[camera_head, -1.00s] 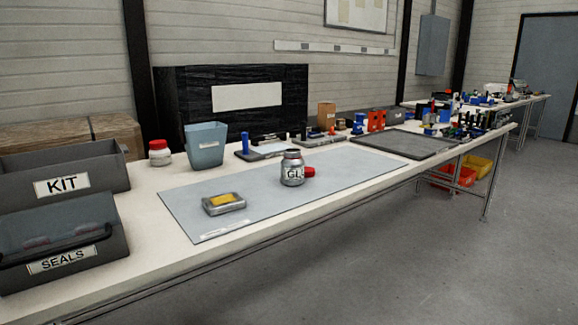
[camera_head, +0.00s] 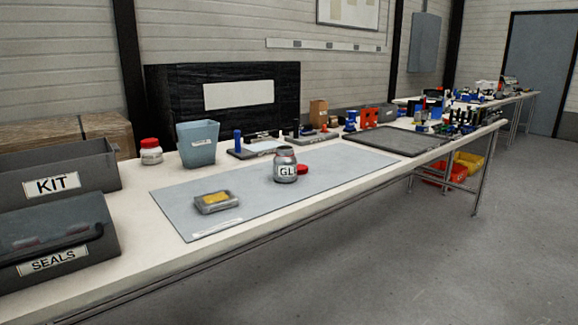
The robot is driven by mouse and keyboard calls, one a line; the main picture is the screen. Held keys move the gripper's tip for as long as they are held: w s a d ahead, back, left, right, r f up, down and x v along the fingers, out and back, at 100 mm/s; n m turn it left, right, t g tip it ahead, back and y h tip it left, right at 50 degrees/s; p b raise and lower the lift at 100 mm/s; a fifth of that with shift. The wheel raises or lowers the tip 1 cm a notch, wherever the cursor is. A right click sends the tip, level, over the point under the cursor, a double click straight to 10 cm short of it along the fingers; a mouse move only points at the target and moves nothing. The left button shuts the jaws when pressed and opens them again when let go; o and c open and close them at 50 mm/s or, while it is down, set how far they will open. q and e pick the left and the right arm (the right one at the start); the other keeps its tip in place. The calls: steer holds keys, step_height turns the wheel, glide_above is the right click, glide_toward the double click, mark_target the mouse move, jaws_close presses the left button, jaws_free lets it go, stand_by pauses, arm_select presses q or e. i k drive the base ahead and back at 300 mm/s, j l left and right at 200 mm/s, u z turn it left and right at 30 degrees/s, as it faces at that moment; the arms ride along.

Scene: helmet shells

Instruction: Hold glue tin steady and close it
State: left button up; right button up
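The glue tin (camera_head: 286,166) is a grey metal tin with a white label reading "GL". It stands upright on the grey-blue mat (camera_head: 245,192) on the white table. Neither of my grippers shows in the head view.
A metal box with a yellow top (camera_head: 215,202) lies on the mat's front left. Grey KIT (camera_head: 100,170) and SEALS (camera_head: 95,248) bins stand at left. A red-lidded jar (camera_head: 151,152) and blue-grey bin (camera_head: 197,144) stand behind. A dark tray (camera_head: 400,141) lies right.

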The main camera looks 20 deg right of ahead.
mark_target(284, 161)
steer(key=l+u, duration=0.1)
steer(key=l, duration=0.4)
steer(key=l+u, duration=0.15)
steer(key=l, duration=0.35)
steer(key=l+u, duration=0.1)
steer(key=l, duration=0.4)
steer(key=k+l+u, duration=0.15)
steer(key=l, duration=0.3)
steer(key=k+l+u, duration=0.1)
steer(key=l, duration=0.4)
steer(key=k+l+u, duration=0.15)
steer(key=l, duration=0.3)
steer(key=l+u, duration=0.1)
steer(key=l, duration=0.4)
steer(key=k+l+u, duration=0.15)
steer(key=l, duration=0.25)
steer(key=k, duration=0.05)
